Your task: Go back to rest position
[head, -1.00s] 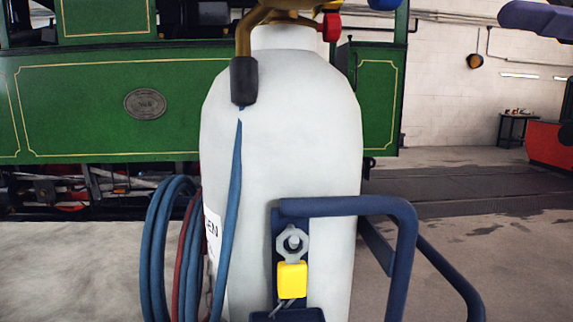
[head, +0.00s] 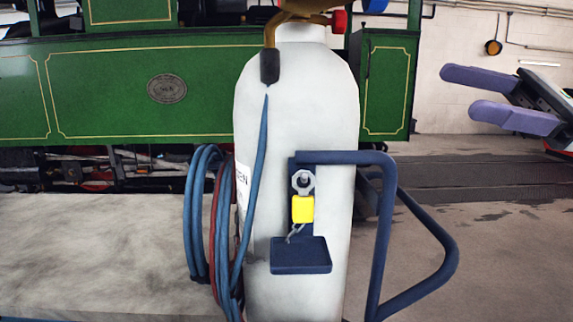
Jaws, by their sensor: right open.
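My right gripper (head: 493,95) is at the right edge of the head view. Its two purple fingers point left, spread apart, with nothing between them. It is in the air to the right of a white gas cylinder (head: 300,110) and does not touch it. My left gripper is not in view.
The cylinder stands upright with a blue tubular handle (head: 385,220), coiled blue and red hoses (head: 205,215), a yellow tag (head: 302,209) and a small dark blue ledge (head: 301,256). Open floor (head: 490,240) lies to the right.

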